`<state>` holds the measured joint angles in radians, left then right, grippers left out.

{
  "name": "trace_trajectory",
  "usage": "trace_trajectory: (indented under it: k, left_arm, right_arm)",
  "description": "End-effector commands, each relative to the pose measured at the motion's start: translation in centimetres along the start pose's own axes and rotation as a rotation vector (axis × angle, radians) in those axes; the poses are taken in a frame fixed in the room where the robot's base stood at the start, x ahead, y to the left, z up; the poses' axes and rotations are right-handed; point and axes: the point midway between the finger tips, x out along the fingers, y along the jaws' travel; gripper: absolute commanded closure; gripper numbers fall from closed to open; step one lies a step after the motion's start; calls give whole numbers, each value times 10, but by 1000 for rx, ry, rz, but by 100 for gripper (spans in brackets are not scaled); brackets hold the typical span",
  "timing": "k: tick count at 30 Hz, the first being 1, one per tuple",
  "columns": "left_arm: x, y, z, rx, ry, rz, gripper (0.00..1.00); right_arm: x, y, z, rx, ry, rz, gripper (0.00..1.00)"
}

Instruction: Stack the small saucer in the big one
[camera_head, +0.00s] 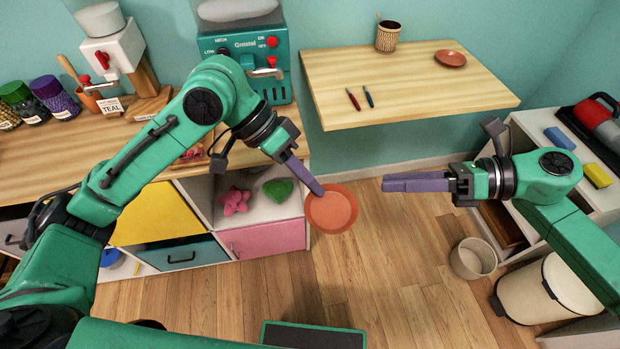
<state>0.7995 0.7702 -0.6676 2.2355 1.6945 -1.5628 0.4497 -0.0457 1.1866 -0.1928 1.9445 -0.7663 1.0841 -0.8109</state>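An orange-red round saucer (332,212) hangs in the air at the tip of my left gripper (321,191), whose purple fingers overlap its upper left rim and appear shut on it. Its face is turned toward the camera. A second reddish-brown saucer (450,58) lies flat at the far right of the wooden wall table (430,95). The held one looks larger here but is nearer, so I cannot tell which is the big one. My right gripper (386,184) points left in the air, apart from both saucers, with nothing visible in it; its fingers overlap in this view.
The table's middle and front right are clear. A dispenser (250,60) stands left of it. A white shelf (580,150) stands at right.

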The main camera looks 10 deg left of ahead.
Motion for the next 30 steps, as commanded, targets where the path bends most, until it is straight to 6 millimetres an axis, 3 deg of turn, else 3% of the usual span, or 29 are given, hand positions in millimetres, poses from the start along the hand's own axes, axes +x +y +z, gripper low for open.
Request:
trace_trajectory:
  k: [4,8,11,14,18,20,23,27,30]
  left_arm:
    - [0,0,0,0,0,0,100]
    - [0,0,0,0,0,0,100]
    - [0,0,0,0,0,0,100]
    - [0,0,0,0,0,0,100]
    - [0,0,0,0,0,0,100]
    - [0,0,0,0,0,0,100]
    - [0,0,0,0,0,0,100]
    - [0,0,0,0,0,0,100]
    - [0,0,0,0,0,0,100]
  right_arm:
    - [-29,-1,-1,5,-1,0,60]
    - [-41,-1,0,4,-5,-1,60]
    - [-47,-14,5,57,-68,-20,60]
    - [-62,-51,14,201,-232,-72,60]
    - [-100,-132,6,530,-555,-168,60]
    - [-116,-167,-9,680,-687,-206,60]
    - [-138,-219,-48,920,-883,-261,60]
    - [-155,-275,-124,1241,-1117,-332,60]
    - [-156,-303,-186,1460,-1259,-383,60]
